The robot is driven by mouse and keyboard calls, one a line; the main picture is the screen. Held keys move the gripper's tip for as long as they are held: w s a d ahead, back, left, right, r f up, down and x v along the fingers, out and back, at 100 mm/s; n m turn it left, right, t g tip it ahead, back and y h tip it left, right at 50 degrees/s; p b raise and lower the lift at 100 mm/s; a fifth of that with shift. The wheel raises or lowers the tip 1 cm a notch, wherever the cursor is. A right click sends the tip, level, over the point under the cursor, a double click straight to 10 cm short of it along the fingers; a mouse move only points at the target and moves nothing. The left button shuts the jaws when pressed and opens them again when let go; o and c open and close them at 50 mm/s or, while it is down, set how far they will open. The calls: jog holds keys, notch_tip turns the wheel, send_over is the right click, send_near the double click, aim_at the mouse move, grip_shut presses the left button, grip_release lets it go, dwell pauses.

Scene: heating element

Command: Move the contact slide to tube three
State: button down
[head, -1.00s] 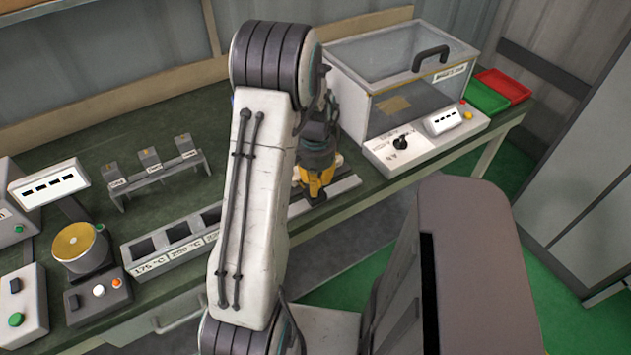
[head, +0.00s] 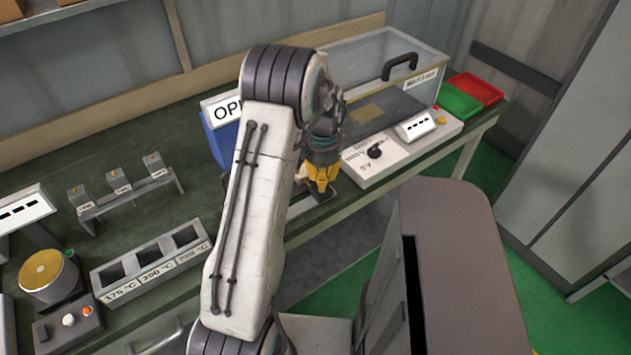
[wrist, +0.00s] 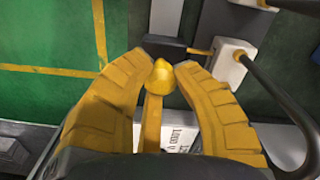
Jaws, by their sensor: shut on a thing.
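My gripper (head: 322,180) has yellow fingers and is low over the front of the bench in the head view. In the wrist view, my gripper (wrist: 164,70) is shut on a rounded yellow knob (wrist: 161,78), which I take to be the contact slide's handle. A dark block (wrist: 165,46) lies just beyond the fingertips, with a brass-coloured pin between it and a white terminal (wrist: 235,62). The slide's body and most of its rail are hidden by my fingers and arm. I cannot tell which tube the slide is at.
A clear-lidded box (head: 385,75) with a black handle and control panel (head: 375,165) stands right of my gripper. Red (head: 475,87) and green (head: 455,103) trays lie beyond. A blue sign (head: 222,140) is partly behind my arm. A cable (wrist: 285,95) runs close on the right.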

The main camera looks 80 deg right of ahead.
jog(key=shift+s+d, duration=0.1)
jog(key=shift+d, duration=0.05)
jog(key=c, duration=1)
grip_release()
notch_tip(320, 180, up, 12)
dwell(0.7)
